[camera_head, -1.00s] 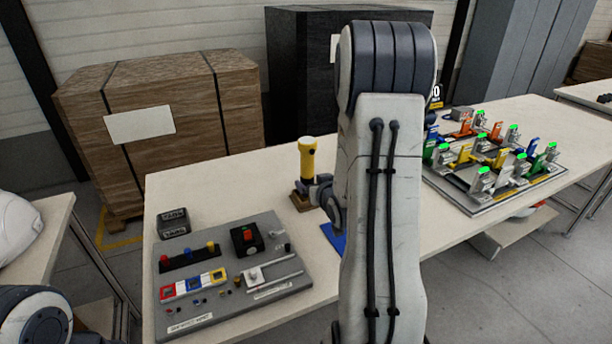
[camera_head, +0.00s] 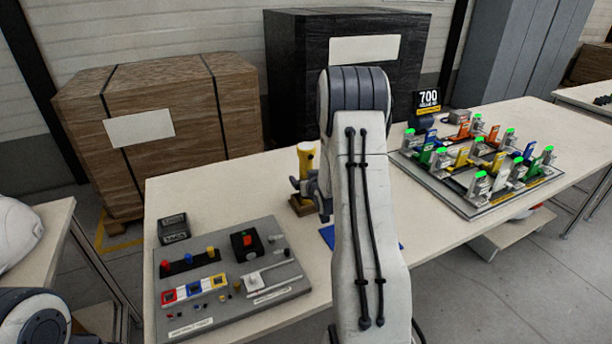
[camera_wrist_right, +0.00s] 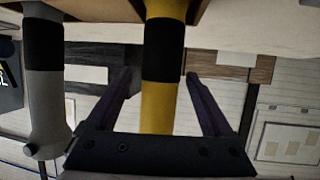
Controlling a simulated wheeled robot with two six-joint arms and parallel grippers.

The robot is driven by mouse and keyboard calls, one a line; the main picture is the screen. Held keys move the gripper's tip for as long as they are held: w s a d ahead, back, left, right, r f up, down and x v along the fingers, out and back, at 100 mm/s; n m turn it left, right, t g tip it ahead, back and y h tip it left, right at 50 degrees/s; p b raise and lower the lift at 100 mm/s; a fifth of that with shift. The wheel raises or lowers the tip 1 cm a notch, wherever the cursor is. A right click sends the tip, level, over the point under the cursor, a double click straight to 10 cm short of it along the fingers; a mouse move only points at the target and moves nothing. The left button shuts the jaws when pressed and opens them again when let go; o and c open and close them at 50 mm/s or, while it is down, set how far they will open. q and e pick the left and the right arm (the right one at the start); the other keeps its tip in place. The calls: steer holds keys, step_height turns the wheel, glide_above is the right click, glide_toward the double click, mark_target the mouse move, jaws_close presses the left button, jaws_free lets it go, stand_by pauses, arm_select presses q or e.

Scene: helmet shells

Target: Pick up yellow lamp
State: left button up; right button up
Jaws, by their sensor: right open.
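The yellow lamp (camera_head: 306,158) stands upright on a small brown base near the table's back edge, left of my right arm. In the right wrist view the yellow lamp (camera_wrist_right: 163,105) shows a black band and lies between the two dark fingers. My right gripper (camera_head: 298,186) is at the lamp's lower body, partly hidden by its own wrist. Its fingers (camera_wrist_right: 159,76) are open, one on each side of the lamp, with a visible gap on both sides. My left gripper is out of view; only part of that arm shows at lower left.
A grey lamp with a black band (camera_wrist_right: 44,85) stands beside the yellow one in the wrist view. A grey board (camera_head: 230,310) with buttons and switches lies at the table's left. A fixture with colourful clamps (camera_head: 478,208) and a black "700" sign (camera_head: 429,101) are at right.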

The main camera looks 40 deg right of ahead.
jaws_close()
steer(key=shift+r, duration=0.1)
